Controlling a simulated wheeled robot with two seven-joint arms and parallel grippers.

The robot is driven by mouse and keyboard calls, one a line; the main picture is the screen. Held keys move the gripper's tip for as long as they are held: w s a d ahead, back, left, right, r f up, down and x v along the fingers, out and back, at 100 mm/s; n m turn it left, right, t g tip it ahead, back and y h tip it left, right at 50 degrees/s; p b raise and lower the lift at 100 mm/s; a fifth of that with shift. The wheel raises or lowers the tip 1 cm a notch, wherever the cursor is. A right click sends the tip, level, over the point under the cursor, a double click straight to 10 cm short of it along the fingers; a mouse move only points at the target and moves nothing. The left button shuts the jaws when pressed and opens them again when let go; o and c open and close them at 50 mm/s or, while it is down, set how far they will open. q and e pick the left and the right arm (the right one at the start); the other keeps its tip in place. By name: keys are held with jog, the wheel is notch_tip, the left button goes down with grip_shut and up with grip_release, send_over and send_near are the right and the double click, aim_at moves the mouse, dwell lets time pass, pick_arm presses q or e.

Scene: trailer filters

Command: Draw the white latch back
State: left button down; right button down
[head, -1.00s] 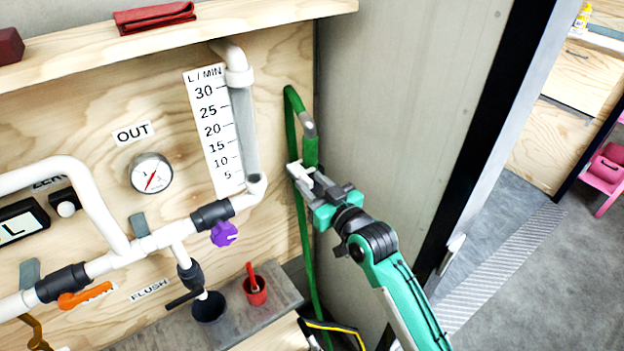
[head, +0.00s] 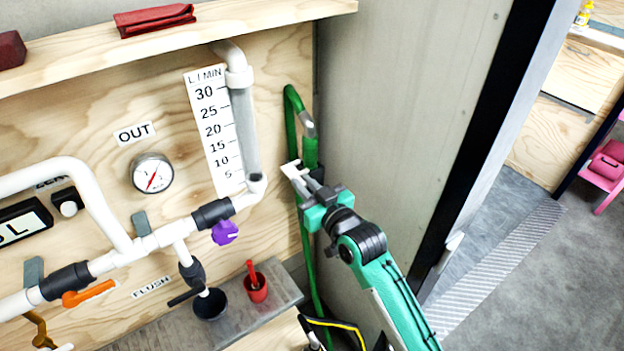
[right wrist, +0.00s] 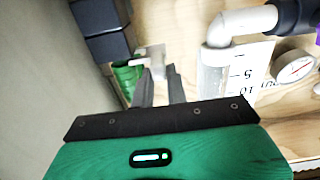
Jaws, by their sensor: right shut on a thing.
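The white latch (head: 291,171) is a small pale piece beside the green hose on the wooden wall, near the corner. My right gripper (head: 305,182) is shut on it, with its arm coming up from the lower right. The fingers hide part of the latch. My left gripper is not in view.
A clear flow tube (head: 245,130) with a number scale (head: 215,130) stands left of the latch. White pipes (head: 100,215), a purple knob (head: 224,232) and a red cup (head: 256,288) lie further left and below. A grey wall (head: 400,110) is close on the right.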

jog(key=shift+s+a+f, duration=0.1)
jog(key=shift+s+a, duration=0.05)
jog(key=shift+a, duration=0.05)
jog(key=c, duration=1.6)
grip_release()
jog(key=shift+o, duration=1)
jog(key=shift+s+a, duration=0.15)
jog(key=shift+a, duration=0.05)
jog(key=shift+d, duration=0.1)
jog(key=b+v, duration=0.4)
jog(key=v, duration=0.9)
jog(key=shift+s+d, duration=0.2)
jog(key=shift+s, duration=0.1)
